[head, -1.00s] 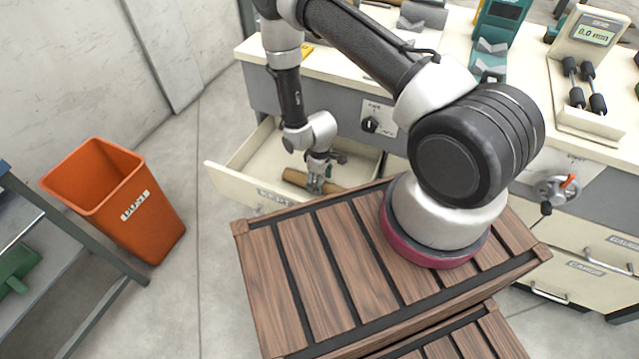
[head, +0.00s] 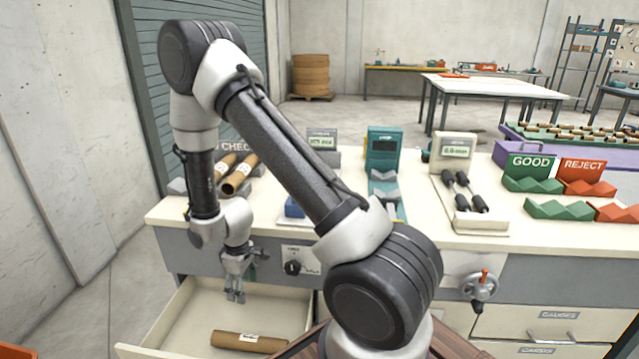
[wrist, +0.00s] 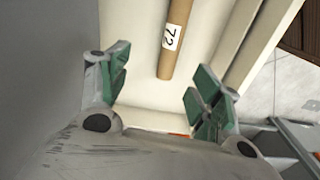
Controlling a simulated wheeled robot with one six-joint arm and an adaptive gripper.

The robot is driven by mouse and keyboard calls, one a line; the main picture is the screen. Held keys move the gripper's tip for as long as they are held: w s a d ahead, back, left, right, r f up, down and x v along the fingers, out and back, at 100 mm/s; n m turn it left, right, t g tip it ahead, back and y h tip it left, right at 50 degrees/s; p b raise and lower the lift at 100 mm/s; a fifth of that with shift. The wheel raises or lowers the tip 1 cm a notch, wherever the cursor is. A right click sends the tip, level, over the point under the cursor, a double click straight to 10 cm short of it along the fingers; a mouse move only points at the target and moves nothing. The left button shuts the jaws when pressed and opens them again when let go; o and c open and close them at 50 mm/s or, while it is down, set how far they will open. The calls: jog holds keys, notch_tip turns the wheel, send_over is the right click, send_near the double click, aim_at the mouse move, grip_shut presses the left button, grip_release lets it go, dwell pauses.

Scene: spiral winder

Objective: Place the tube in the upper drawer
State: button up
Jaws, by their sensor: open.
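A brown cardboard tube (head: 249,342) with a white label lies on the floor of the open upper drawer (head: 160,340). In the wrist view the tube (wrist: 176,40) shows its label, which reads 72, and it lies beyond my fingers. My gripper (head: 236,297) is open and empty above the drawer, apart from the tube. Its green finger pads (wrist: 160,95) stand wide apart in the wrist view, with nothing between them.
The bench top above the drawer holds more brown tubes (head: 238,175) at the left, a teal gauge (head: 384,150), a gauge with black rollers (head: 462,190), and green and red GOOD and REJECT racks (head: 530,170). A handwheel (head: 479,287) juts from the bench front.

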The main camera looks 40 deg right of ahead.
jog(key=s+d+r+m+t, duration=0.1)
jog(key=s+d+r+m, duration=0.15)
jog(key=r, duration=1.05)
jog(key=s+d+r+m+t, duration=0.1)
jog(key=d+r, duration=0.2)
jog(key=r, duration=0.9)
jog(key=s+d+r+m, duration=0.2)
jog(key=s+d+r, duration=0.1)
jog(key=s+r, duration=0.5)
jog(key=s+d+r+m+t, duration=0.1)
jog(key=s+d+r+m, duration=0.1)
jog(key=s+r, duration=0.6)
jog(key=s+d, duration=0.1)
jog(key=s, duration=0.3)
jog(key=shift+d+t, duration=0.15)
jog(key=shift+t, duration=0.15)
jog(key=shift+c, duration=0.5)
